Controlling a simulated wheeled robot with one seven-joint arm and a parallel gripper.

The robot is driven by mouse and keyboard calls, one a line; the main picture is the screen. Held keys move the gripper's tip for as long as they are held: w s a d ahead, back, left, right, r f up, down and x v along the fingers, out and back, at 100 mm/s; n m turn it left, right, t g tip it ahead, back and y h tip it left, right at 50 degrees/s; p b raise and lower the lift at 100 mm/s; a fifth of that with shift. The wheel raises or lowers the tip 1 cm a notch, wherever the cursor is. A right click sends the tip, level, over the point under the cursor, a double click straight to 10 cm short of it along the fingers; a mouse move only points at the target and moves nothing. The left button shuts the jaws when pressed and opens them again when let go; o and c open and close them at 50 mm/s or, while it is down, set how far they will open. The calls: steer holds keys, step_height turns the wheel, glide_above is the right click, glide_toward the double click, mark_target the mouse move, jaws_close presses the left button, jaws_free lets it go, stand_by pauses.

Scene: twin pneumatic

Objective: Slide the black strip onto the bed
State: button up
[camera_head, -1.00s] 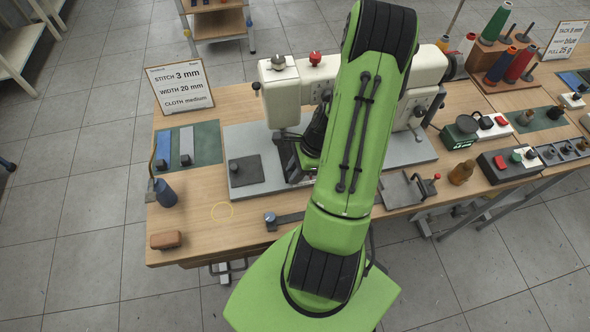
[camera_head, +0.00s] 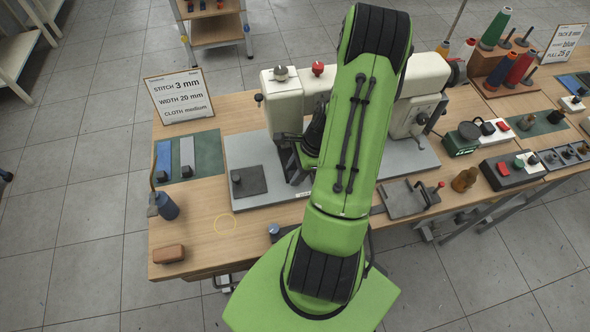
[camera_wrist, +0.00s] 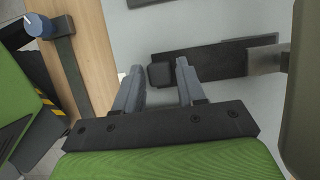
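The black strip (camera_wrist: 215,62) lies on the light grey bed (camera_wrist: 225,110) in the wrist view, with a dark block-like knob (camera_wrist: 160,75) at its near end. My gripper (camera_wrist: 159,68) is open, its two grey fingertips on either side of this knob in the picture with small gaps showing. I cannot tell whether the fingertips are low enough to touch it. A grey post hides the strip's right end. In the head view my gripper (camera_head: 307,155) is low over the bed (camera_head: 240,148) under the sewing machine (camera_head: 283,98), and my arm hides much of the strip.
A dark square plate with a knob (camera_head: 252,182) lies left of my gripper. A blue-knobbed lever (camera_wrist: 35,24) is at the bed's near side. The machine's head is close to my gripper.

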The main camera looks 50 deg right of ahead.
steer(key=shift+o, duration=1.3)
steer(key=shift+w, duration=0.1)
steer(key=p+v, duration=0.2)
steer(key=v, duration=0.5)
steer(key=shift+r, duration=0.25)
steer(key=shift+s+d+f, duration=0.1)
steer(key=shift+s+d, duration=0.05)
steer(key=shift+s, duration=0.1)
